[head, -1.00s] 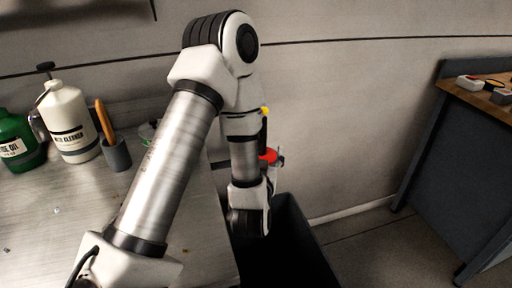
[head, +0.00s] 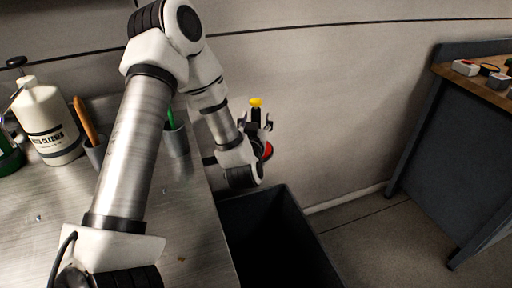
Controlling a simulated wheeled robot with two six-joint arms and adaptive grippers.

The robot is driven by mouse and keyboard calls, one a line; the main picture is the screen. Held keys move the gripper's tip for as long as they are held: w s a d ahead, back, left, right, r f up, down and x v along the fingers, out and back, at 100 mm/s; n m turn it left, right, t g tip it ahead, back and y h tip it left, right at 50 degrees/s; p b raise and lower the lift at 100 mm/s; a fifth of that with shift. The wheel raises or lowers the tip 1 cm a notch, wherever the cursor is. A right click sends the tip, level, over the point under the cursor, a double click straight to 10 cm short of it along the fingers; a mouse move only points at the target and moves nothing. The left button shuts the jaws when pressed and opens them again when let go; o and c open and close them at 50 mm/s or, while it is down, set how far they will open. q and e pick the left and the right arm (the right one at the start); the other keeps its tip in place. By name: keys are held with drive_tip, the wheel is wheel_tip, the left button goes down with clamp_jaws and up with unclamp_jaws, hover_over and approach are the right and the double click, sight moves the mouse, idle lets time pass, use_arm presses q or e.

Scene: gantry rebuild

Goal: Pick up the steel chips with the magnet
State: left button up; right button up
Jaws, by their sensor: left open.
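The magnet shows as a yellow knob (head: 256,102) on a black stem, with a red disc (head: 267,151) lower down, in front of the wall above the dark bin. My left gripper (head: 256,127) is open, with its fingers around or beside the stem. I cannot tell whether they touch it, or what holds the magnet up. Small specks (head: 39,218) that may be steel chips lie on the metal bench (head: 195,225). My left arm hides part of the bench. My right gripper is not in view.
A dark, open bin (head: 290,215) stands right of the bench, below my left gripper. A white cleaner bottle (head: 47,125), a cup (head: 176,142) and an orange-handled tool (head: 85,120) stand at the back of the bench. A second table (head: 455,140) stands at the right, with open floor before it.

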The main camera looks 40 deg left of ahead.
sight(256, 100)
use_arm(q)
clamp_jaws()
drive_tip(key=shift+r, duration=0.1)
wheel_tip(256, 100, up, 10)
drive_tip(key=shift+f+p, duration=0.15)
drive_tip(key=shift+p, duration=0.7)
